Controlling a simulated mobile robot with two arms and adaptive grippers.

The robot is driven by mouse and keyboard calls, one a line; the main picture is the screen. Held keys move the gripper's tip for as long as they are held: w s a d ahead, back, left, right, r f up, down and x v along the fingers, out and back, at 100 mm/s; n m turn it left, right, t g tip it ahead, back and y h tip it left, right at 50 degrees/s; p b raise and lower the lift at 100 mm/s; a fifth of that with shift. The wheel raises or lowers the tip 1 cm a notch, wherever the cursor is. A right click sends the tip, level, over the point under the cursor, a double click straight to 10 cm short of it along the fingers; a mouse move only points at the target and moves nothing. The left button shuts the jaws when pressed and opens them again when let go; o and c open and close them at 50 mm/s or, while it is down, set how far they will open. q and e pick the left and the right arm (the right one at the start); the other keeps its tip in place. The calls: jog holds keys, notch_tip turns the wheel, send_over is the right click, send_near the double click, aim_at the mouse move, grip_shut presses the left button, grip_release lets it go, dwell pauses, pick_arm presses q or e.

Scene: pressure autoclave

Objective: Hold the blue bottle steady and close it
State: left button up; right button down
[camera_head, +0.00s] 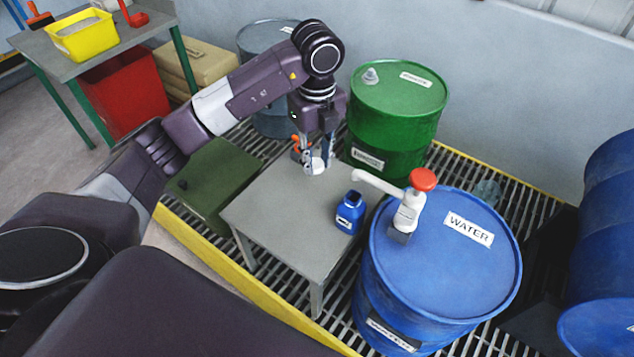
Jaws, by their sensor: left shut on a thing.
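The small blue bottle (350,212) stands upright on the grey table, near its right edge, with a dark opening at its top. It has a pale label on its front. My left gripper (314,158) comes down from above at the back of the table, behind and left of the bottle and apart from it. It is shut on a small white object (315,167), partly hidden by the fingers; I cannot tell exactly what it is. An orange-red bit shows beside the fingers. My right gripper is not in view.
A blue WATER drum (445,285) with a white, red-topped pump (408,208) stands close right of the grey table (280,240); its spout reaches near the bottle. A green drum (398,110) stands behind. A green box (205,180) is at left. The table's front is clear.

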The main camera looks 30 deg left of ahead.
aim_at(317, 164)
pick_arm(q)
notch_tip(317, 164, up, 5)
jog(key=shift+r, duration=0.15)
dwell(0.3)
